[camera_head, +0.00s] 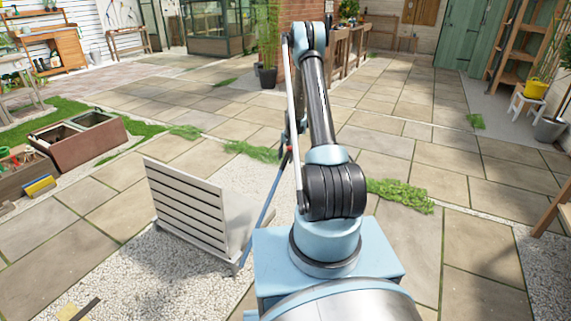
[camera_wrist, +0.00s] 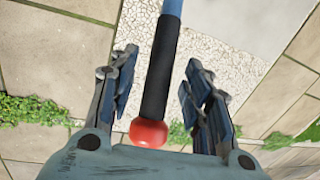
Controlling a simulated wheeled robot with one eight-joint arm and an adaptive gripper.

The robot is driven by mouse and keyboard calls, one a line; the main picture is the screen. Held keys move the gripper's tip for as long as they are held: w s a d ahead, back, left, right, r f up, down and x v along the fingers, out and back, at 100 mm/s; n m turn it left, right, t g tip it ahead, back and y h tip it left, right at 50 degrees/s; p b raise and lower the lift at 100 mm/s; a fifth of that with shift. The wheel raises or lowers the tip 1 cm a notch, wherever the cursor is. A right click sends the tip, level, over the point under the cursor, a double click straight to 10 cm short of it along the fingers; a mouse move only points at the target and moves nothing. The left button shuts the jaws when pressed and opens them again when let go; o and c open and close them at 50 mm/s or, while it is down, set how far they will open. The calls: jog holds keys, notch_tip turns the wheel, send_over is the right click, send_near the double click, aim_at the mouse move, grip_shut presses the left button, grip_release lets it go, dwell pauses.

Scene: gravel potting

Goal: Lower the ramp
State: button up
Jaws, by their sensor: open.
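A pale grey slatted panel (camera_head: 186,200), which looks like the ramp, stands steeply tilted on the gravel in the head view. A blue lever (camera_head: 262,216) rises beside it from near its lower right corner, leaning right toward my arm. In the wrist view the lever's black grip (camera_wrist: 161,65) and red end knob (camera_wrist: 148,133) lie between the fingers. My gripper (camera_wrist: 161,60) is open, with a finger on each side of the grip and visible gaps. In the head view my gripper is mostly hidden by my arm.
Paving (camera_head: 410,155) with grass strips is open behind and right of my arm. A brown planter box (camera_head: 80,145) stands at the left. A white stool (camera_head: 528,105) with a yellow pot and a grey bucket (camera_head: 549,129) stand at the right.

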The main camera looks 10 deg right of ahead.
jog(key=shift+w+a+f, duration=0.1)
jog(key=shift+f, duration=0.75)
jog(key=shift+w+a+f, duration=0.1)
jog(key=shift+f, duration=0.7)
jog(key=shift+s, duration=0.1)
grip_shut()
